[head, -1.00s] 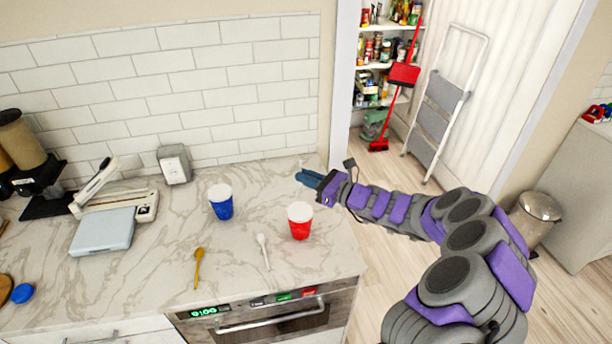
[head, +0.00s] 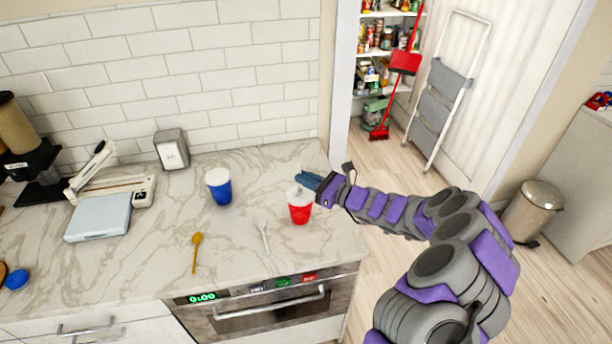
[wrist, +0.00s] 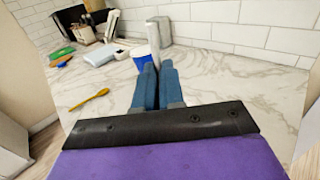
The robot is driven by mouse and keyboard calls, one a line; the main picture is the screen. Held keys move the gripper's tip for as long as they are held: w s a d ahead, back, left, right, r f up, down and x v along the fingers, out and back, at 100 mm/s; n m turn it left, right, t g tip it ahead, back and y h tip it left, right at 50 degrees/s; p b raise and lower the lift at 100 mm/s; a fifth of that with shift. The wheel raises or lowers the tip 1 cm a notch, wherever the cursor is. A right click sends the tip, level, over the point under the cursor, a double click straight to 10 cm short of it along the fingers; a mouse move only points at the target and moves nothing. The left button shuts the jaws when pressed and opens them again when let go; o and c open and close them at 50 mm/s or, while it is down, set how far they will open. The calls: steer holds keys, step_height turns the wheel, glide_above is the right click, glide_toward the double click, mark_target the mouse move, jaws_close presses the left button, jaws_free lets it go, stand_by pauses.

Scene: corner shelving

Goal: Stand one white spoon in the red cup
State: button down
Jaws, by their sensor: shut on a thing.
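The red cup (head: 299,213) stands upright on the marble counter, with a pale shape at its top. One white spoon (head: 263,236) lies on the counter to its left. My gripper (head: 308,181) is just behind and above the cup's rim. The red cup does not show clearly in the wrist view.
A blue cup (head: 219,188) stands to the left on the counter, and in the wrist view (wrist: 143,58). A yellow spoon (head: 196,252) lies nearer the front edge. A napkin holder (head: 172,150) and a scale (head: 98,217) are farther back. The counter's right end is near the cup.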

steer(key=shift+f+b, duration=0.75)
steer(key=shift+f, duration=1.1)
steer(key=c, duration=1.2)
jaws_free()
steer(key=shift+o, duration=0.2)
steer(key=p+v, duration=0.3)
steer(key=v, duration=1.4)
steer(key=shift+d, duration=0.25)
